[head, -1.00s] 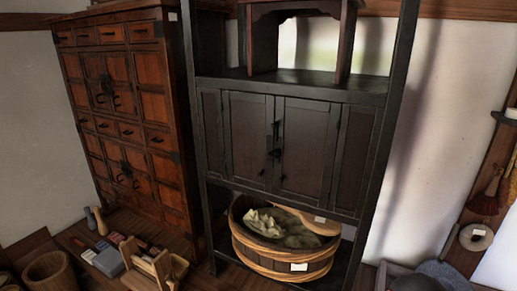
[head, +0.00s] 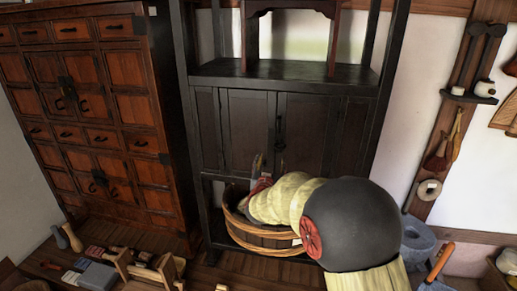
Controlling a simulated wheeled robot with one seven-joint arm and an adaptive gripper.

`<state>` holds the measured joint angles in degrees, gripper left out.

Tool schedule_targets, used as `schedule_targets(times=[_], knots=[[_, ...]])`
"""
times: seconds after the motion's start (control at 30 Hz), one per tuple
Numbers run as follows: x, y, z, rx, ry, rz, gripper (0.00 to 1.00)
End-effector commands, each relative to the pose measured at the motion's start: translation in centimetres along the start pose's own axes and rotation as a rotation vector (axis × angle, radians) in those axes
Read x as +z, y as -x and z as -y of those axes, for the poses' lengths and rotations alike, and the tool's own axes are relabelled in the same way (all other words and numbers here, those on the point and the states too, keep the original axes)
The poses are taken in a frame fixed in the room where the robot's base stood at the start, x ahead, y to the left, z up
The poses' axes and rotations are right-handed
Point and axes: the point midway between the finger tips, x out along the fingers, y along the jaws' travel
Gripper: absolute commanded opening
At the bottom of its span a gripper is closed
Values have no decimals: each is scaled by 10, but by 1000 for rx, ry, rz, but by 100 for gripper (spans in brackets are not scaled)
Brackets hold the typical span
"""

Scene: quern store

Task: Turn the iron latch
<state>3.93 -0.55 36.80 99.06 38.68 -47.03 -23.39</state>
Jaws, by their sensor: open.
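The dark cabinet (head: 240,130) has two closed doors in its middle section. A dark iron latch (head: 279,134) sits where the two doors meet; its lower part is close to the top of my arm and hard to make out. My gripper (head: 258,168) is open, in front of the lower left door, below and left of the latch. It looks apart from the latch.
A wooden tub (head: 262,236) stands on the shelf below the doors, partly behind my arm. A brown drawer chest (head: 100,110) stands at the left. Hanging tools (head: 440,155) are on the right wall.

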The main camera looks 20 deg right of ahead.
Motion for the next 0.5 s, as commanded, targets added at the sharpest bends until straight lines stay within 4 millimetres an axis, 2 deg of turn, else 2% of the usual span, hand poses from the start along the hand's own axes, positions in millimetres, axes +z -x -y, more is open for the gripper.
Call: schedule_targets(times=[0.1, 0.27, 0.5], knots=[[-17, 1, -11, 40, 23, -66, 58], [-23, -6, -14, 50, 48, -86, 58], [-26, -41, -15, 50, 48, -85, 58]])
